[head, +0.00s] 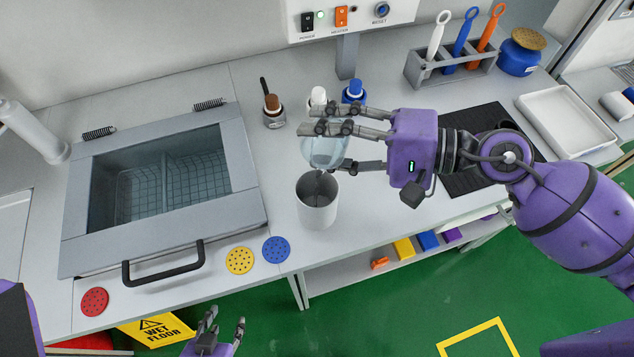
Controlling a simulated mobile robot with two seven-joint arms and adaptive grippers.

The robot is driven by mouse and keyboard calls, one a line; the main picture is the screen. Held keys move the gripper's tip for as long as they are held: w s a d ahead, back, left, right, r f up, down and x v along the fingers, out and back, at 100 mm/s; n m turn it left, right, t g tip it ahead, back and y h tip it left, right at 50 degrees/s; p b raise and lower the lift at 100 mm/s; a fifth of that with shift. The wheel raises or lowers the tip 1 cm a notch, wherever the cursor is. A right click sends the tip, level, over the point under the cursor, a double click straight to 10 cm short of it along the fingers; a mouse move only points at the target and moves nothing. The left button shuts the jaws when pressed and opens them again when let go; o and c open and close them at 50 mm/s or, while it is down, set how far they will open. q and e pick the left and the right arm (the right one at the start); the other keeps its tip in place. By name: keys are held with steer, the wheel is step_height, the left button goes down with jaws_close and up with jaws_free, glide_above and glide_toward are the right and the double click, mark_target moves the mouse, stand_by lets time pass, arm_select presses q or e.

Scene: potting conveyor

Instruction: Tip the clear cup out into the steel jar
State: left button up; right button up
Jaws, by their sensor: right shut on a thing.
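The clear cup (323,153) is in my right gripper (338,147), whose fingers are shut around it. The cup is held above the steel jar and looks tilted, with its lower part over the jar's mouth. The steel jar (317,207) stands upright on the worktop near its front edge. Dark grey content shows at the jar's mouth; I cannot tell whether it is falling from the cup or lying inside. The fingers hide part of the cup. My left gripper (222,327) is low at the bottom edge, in front of the counter, with fingers apart and nothing between them.
A lidded basin (248,184) with a black handle (163,272) fills the left. Small bottles (273,110) stand behind the cup. A tool rack (450,68), blue jar (521,52) and white tray (567,122) stand right. Coloured discs (240,261) lie near the front edge.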

arm_select(q)
steer(key=shift+w+r, duration=0.15)
steer(key=shift+r, duration=0.15)
arm_select(e)
steer(key=shift+s+r+n, duration=0.15)
steer(key=shift+s+n, duration=0.1)
steer(key=shift+n, duration=0.05)
steer(key=shift+c, duration=0.2)
arm_select(q)
steer(key=shift+r+p, duration=0.1)
steer(key=shift+p, duration=0.3)
steer(key=shift+s+f, duration=0.2)
steer(key=shift+s, duration=0.15)
arm_select(e)
steer(key=shift+w+n, duration=0.2)
steer(key=shift+n, duration=0.1)
arm_select(q)
steer(key=shift+w, duration=0.15)
arm_select(e)
steer(key=shift+r, duration=0.1)
steer(key=shift+n, duration=0.3)
arm_select(q)
steer(key=shift+w+b, duration=0.3)
steer(key=shift+s+f, duration=0.35)
steer(key=shift+s, duration=0.15)
arm_select(e)
steer(key=shift+s+r+n+t, duration=0.1)
steer(key=shift+s+n+t, duration=0.05)
steer(key=shift+n+t, duration=0.25)
